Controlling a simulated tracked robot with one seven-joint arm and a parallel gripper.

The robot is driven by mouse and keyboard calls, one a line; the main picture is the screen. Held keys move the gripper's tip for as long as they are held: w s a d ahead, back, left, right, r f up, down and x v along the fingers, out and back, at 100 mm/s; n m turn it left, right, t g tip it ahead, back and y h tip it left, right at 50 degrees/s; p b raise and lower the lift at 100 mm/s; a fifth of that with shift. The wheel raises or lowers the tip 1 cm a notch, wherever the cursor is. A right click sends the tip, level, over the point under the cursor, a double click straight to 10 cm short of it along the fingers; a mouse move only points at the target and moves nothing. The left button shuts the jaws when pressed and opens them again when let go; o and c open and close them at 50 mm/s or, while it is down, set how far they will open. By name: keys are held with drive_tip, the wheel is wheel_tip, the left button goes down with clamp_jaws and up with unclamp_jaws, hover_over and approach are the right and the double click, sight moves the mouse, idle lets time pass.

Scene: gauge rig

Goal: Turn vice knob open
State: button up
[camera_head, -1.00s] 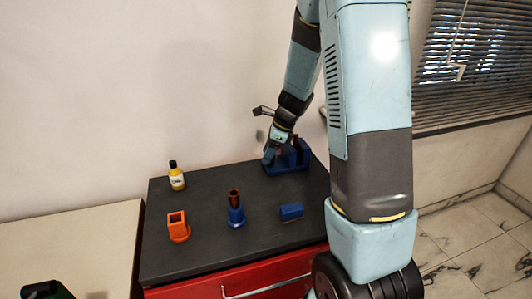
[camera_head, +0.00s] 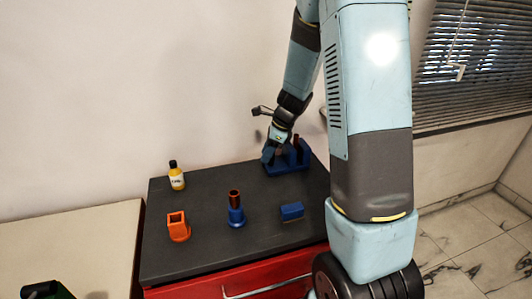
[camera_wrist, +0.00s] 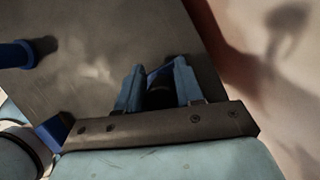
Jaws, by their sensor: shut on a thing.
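The blue vice (camera_head: 290,168) stands at the back right of the dark bench top, against the wall. My gripper (camera_head: 270,155) reaches down from above to the left end of the vice. The knob's lower part is hidden by my gripper's mount. In the head view the knob cannot be made out behind the fingers.
On the dark bench top (camera_head: 210,245) stand a yellow bottle (camera_head: 177,179), an orange square holder (camera_head: 178,228), a blue holder with a brown tube (camera_head: 236,212) and a blue block (camera_head: 292,211). The wall is close behind the vice.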

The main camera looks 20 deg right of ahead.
drive_tip(key=shift+d, duration=0.2)
drive_tip(key=n+g, duration=0.1)
drive_tip(key=n, duration=0.1)
drive_tip(key=n+g, duration=0.1)
drive_tip(key=n, duration=0.2)
drive_tip(key=shift+s, duration=0.2)
drive_tip(key=shift+a, duration=0.1)
idle(0.9)
drive_tip(key=o, duration=1)
drive_tip(key=shift+c, duration=0.2)
drive_tip(key=v, duration=1.3)
drive_tip(key=shift+d+r, duration=0.2)
drive_tip(key=shift+r, duration=0.15)
